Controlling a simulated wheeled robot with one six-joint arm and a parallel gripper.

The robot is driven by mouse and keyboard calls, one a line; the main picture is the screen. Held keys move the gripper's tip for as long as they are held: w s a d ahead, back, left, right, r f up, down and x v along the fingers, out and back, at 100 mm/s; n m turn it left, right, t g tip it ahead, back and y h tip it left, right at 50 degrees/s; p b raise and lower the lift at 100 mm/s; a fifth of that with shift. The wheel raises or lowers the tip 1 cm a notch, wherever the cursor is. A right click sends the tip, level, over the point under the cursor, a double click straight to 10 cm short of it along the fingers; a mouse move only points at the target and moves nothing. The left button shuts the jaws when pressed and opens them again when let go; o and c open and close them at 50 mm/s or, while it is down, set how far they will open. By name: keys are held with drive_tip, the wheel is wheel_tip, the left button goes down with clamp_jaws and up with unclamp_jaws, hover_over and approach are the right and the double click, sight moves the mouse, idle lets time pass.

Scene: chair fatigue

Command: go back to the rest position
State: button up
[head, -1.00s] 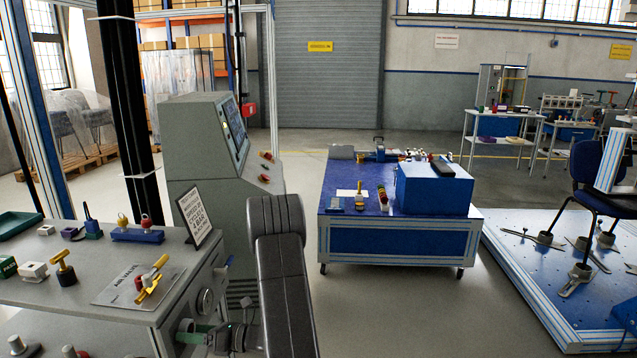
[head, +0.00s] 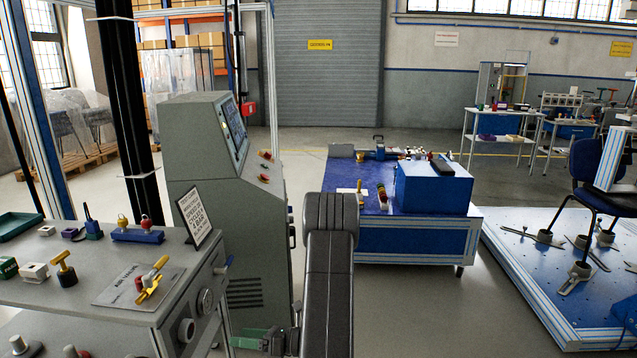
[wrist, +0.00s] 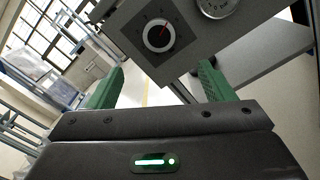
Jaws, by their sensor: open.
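My gripper shows at the lower edge of the head view (head: 250,340), partly cut off, beside the front of the grey bench. In the wrist view its two green fingers (wrist: 158,88) stand wide apart with nothing between them. Beyond the fingers is the bench's grey panel with a round knob (wrist: 158,35) with a red mark and a pressure gauge (wrist: 214,5). The knob also shows in the head view (head: 187,330), to the left of my gripper and apart from it.
The grey bench (head: 50,290) holds a yellow valve handle (head: 150,289), padlocks and small blocks. A grey console (head: 235,180) stands behind it. A blue cart (head: 410,240) stands beyond my arm. A blue test platform (head: 540,270) with a chair is at right. Floor between is clear.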

sight(192, 332)
drive_tip(key=a, duration=1.3)
drive_tip(key=shift+w+a+b, duration=0.35)
drive_tip(key=shift+w, duration=0.05)
drive_tip(key=shift+w+f+n+b, duration=0.1)
drive_tip(key=shift+f+n+b, duration=0.2)
drive_tip(key=shift+n+b, duration=0.35)
drive_tip(key=n+b, duration=0.3)
drive_tip(key=shift+d, duration=0.1)
drive_tip(key=n+b, duration=0.4)
drive_tip(key=shift+b, duration=0.35)
drive_tip(key=shift+w+d+r+n, duration=0.15)
drive_tip(key=shift+d+n, duration=0.1)
drive_tip(key=shift+n, duration=0.2)
drive_tip(key=s+d+p, duration=0.1)
drive_tip(key=d+p, duration=0.1)
drive_tip(key=d, duration=1)
drive_tip(key=shift+r, duration=0.1)
drive_tip(key=shift+s+r, duration=0.1)
